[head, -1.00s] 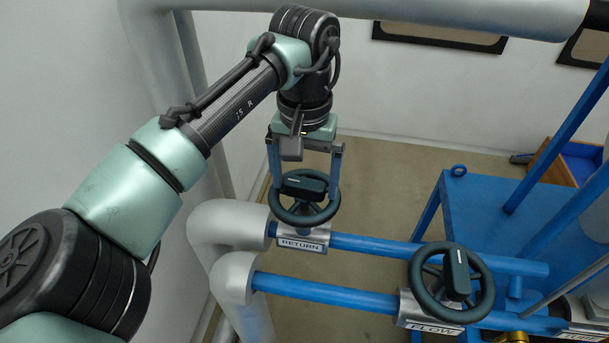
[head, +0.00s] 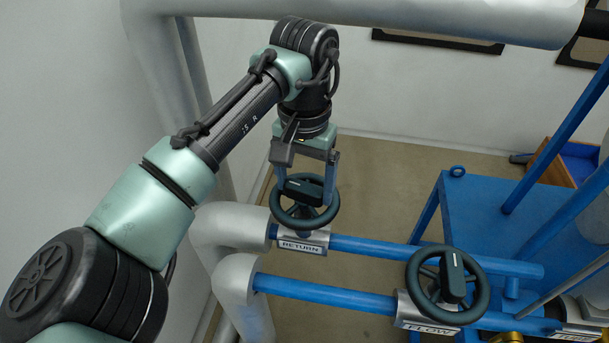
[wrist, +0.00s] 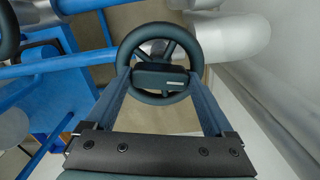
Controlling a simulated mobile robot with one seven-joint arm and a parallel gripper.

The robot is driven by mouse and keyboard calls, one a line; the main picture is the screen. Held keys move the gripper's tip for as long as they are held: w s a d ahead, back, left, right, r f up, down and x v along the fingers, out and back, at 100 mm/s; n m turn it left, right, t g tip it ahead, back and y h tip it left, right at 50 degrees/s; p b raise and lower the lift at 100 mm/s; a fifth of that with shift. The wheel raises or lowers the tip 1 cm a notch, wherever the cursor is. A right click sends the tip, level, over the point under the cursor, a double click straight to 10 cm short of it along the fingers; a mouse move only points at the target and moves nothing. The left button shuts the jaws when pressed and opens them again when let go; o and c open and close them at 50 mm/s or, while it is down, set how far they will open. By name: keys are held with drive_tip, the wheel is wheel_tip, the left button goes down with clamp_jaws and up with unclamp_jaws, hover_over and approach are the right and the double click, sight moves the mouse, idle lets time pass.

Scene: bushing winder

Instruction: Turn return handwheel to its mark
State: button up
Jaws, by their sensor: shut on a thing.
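The return handwheel (head: 304,222) is a dark teal wheel with a raised dark grip block bearing a pale line. It stands above the silver plate marked RETURN (head: 300,246) on the blue pipe. My gripper (head: 304,188) reaches down from above, its two blue fingers shut on the handwheel's grip block, one on each side. In the wrist view the fingers meet the ends of the block across the wheel (wrist: 160,75). The mark for the wheel cannot be made out in either view.
A second, similar handwheel (head: 480,290) stands on the FLOW pipe at lower right. A blue machine frame (head: 490,205) fills the right side. A thick grey pipe (head: 380,20) crosses overhead, and a wall is close at left.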

sight(305, 186)
drive_tip(key=m+p, duration=0.2)
drive_tip(key=m, duration=0.1)
drive_tip(key=shift+d+r+m+p, duration=0.1)
drive_tip(key=shift+r+m+p, duration=0.1)
drive_tip(key=shift+m+p, duration=0.15)
drive_tip(key=m+p, duration=0.2)
drive_tip(key=m, duration=0.2)
drive_tip(key=shift+m, duration=0.25)
drive_tip(key=m+p, duration=0.1)
drive_tip(key=m, duration=0.2)
drive_tip(key=shift+f, duration=0.1)
drive_tip(key=shift+w+m+p, duration=0.1)
drive_tip(key=shift+m+p, duration=0.4)
drive_tip(key=shift+m, duration=1.6)
drive_tip(key=o, duration=1.1)
wheel_tip(305, 186, up, 13)
drive_tip(key=shift+f+p, duration=0.1)
drive_tip(key=shift+p, duration=0.4)
